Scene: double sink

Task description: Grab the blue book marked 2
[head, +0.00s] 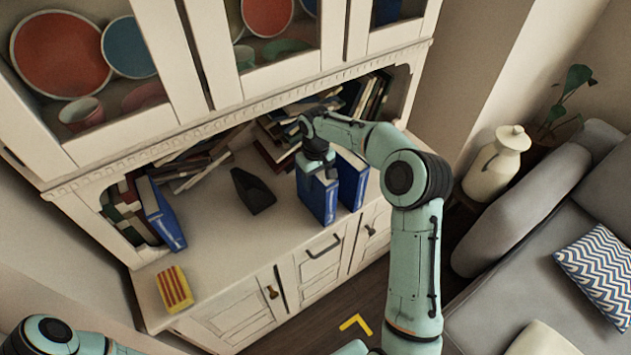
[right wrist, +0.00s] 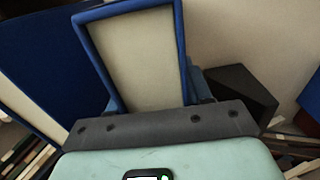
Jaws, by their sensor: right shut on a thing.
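Three blue books stand upright on the cabinet's counter in the head view. My right gripper (head: 317,170) is shut on the top of the middle blue book (head: 317,203), which stands at or just above the counter. In the right wrist view, that book's cream page edges (right wrist: 140,55) show in front of the gripper. Another blue book (head: 352,182) stands close to its right. A third blue book (head: 165,218) stands at the left end. I cannot read a number on any of them. My left gripper is out of view; only part of that arm shows.
A black bookend-like block (head: 252,192) stands left of the held book. Several books (head: 370,97) lean at the back under the upper cabinet (head: 300,88). A red-and-yellow striped box (head: 174,290) sits at the counter's front left. The counter (head: 222,225) between is clear.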

